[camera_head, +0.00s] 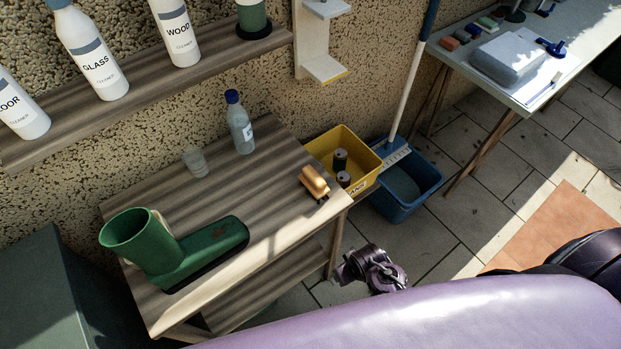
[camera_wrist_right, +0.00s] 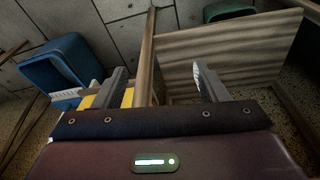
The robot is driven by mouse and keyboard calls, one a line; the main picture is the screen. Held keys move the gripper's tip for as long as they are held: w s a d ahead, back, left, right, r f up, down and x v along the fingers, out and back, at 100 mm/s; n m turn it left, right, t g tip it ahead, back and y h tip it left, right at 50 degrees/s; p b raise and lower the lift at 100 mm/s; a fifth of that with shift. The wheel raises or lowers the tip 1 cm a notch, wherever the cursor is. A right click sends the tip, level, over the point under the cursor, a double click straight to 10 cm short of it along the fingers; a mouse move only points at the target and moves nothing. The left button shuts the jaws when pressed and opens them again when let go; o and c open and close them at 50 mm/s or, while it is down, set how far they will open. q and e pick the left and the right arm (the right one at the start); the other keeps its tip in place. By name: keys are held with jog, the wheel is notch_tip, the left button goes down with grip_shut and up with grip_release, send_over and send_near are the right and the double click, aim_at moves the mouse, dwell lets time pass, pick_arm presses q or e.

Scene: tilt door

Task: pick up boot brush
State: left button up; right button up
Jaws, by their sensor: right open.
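The boot brush (camera_head: 314,181) appears to be the small tan wooden block with dark bristles at the right front corner of the wooden table (camera_head: 215,170). It lies on the table top, with no gripper touching it. My right gripper (camera_wrist_right: 162,86) is open in the right wrist view, with nothing visible between its fingers. A table leg and a wooden board show beyond it. The brush cannot be made out in that view. In the head view, a purple arm end of mine sits low, right of the table and below the brush. My left gripper is not in view.
A green boot (camera_head: 165,250), a clear bottle (camera_head: 240,125) and a glass (camera_head: 195,162) stand on the table. A yellow crate (camera_head: 367,150) and a blue bucket (camera_head: 405,205) stand right of it. A shelf of bottles (camera_head: 135,75) hangs above.

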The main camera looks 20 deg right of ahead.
jog(key=w+a+r+t+p, duration=0.1)
jog(key=w+r, duration=0.3)
jog(key=r, duration=0.8)
jog(key=w+a+r+t+p, duration=0.1)
jog(key=w+r, duration=0.2)
jog(key=r, duration=0.9)
jog(key=n+y, duration=0.1)
jog(key=n, duration=0.1)
send_over(316, 177)
jog(key=s, duration=0.3)
jog(key=shift+w+d, duration=0.15)
jog(key=shift+w, duration=0.05)
jog(key=shift+w+d+f, duration=0.3)
jog(key=shift+f, duration=0.2)
jog(key=b+x, duration=0.1)
jog(key=x, duration=0.1)
jog(key=shift+a+f, duration=0.15)
jog(key=shift+f, duration=0.15)
jog(key=b+x, duration=0.1)
jog(key=x, duration=0.3)
jog(key=shift+w+a+f, duration=0.1)
jog(key=shift+w+f, duration=0.2)
jog(key=shift+w, duration=0.05)
jog(key=c, duration=1.1)
jog(key=shift+c, duration=0.2)
